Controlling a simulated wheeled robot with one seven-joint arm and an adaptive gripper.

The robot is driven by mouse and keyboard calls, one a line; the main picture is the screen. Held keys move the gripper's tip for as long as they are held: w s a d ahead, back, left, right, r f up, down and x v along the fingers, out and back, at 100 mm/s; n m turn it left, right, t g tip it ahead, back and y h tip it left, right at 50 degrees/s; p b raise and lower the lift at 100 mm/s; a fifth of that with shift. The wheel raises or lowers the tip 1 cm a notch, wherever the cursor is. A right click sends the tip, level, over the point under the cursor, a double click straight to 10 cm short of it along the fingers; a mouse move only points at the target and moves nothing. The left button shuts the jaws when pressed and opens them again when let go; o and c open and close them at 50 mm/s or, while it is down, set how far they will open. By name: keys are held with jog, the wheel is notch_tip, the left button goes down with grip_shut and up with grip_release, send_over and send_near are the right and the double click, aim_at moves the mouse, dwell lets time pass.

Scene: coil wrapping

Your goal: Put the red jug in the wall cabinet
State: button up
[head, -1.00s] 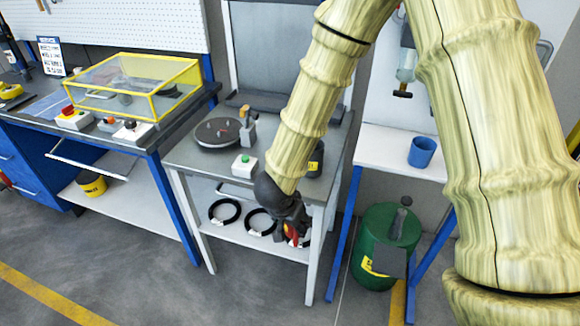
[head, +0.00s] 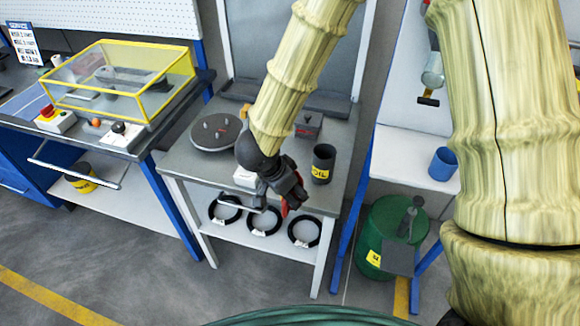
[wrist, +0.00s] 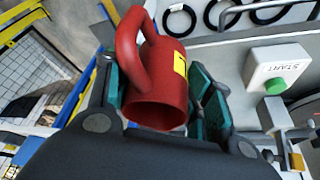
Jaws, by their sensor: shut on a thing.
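The red jug (wrist: 165,90), with a loop handle and a yellow label, is between the two teal-padded fingers of my gripper (wrist: 158,88) in the wrist view. My gripper is shut on it. In the head view my gripper (head: 280,190) hangs at the front edge of the grey middle table (head: 190,166), and only a small red part of the jug (head: 285,208) shows behind the dark fingers. I cannot make out a wall cabinet in either view.
A black can (head: 323,165) and a turntable (head: 215,133) stand on the middle table. The white START box (wrist: 275,68) is close to my gripper. Black coils (head: 264,222) lie on the shelf below. A blue cup (head: 443,163) and green drum (head: 385,225) are at right.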

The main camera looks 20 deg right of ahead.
jog(key=w+d+p, duration=0.1)
jog(key=w, duration=0.4)
jog(key=w+d+p, duration=0.2)
jog(key=w, duration=0.3)
jog(key=w+d+f+p, duration=0.1)
jog(key=w+d+p, duration=0.1)
jog(key=w, duration=0.3)
jog(key=shift+f, duration=0.1)
jog(key=shift+f+p, duration=0.95)
jog(key=shift+f, duration=0.8)
jog(key=shift+f, duration=0.15)
jog(key=o, duration=1.2)
